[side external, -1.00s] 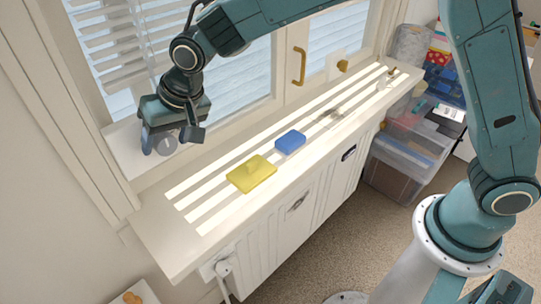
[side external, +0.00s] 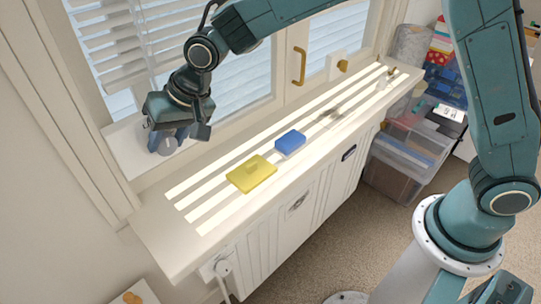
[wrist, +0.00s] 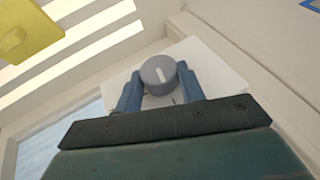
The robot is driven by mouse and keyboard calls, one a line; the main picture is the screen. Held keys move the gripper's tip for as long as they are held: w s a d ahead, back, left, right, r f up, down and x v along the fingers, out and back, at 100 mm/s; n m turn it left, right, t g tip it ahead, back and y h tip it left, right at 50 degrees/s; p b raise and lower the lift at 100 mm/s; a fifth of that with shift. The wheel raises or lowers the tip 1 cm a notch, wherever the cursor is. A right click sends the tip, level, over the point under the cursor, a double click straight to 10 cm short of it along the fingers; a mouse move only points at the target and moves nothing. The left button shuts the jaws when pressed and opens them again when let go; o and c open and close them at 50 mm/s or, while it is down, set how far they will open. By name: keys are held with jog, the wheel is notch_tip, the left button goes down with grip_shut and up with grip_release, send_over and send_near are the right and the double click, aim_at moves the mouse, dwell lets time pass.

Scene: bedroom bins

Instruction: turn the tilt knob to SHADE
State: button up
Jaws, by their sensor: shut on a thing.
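The grey round tilt knob (wrist: 158,73) sits on a pale plate (wrist: 221,72) in the wrist view. Its white pointer line stands nearly upright in that picture, leaning slightly. My gripper (wrist: 158,84) is shut on the knob, with one blue finger on each side. No SHADE lettering is readable. Slatted blinds (side external: 120,45) hang behind the glass, and bright stripes of light lie on the sill (side external: 160,240).
A yellow block (side external: 251,174) and a smaller blue block (side external: 290,142) lie on the sill, right of my gripper. A brass window handle (side external: 299,66) and a brass knob (side external: 343,66) are farther right. Clear plastic bins (side external: 405,155) stand on the floor beyond the sill.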

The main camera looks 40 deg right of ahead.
jog(key=y, duration=0.2)
jog(key=m+y, duration=0.1)
jog(key=shift+d+f, duration=0.25)
jog(key=shift+d, duration=0.1)
jog(key=y, duration=0.3)
jog(key=shift+d+f+m+t+y, duration=0.2)
jog(key=shift+m+t+y, duration=0.1)
jog(key=shift+m, duration=0.1)
jog(key=y, duration=0.2)
jog(key=m+t+y, duration=0.1)
jog(key=y, duration=0.1)
jog(key=shift+f, duration=0.35)
jog(key=shift+f+m+y, duration=0.1)
jog(key=shift+m+y, duration=0.3)
jog(key=shift+y, duration=0.6)
jog(key=shift+t, duration=0.3)
jog(key=o, duration=1)
jog(key=shift+c, duration=0.2)
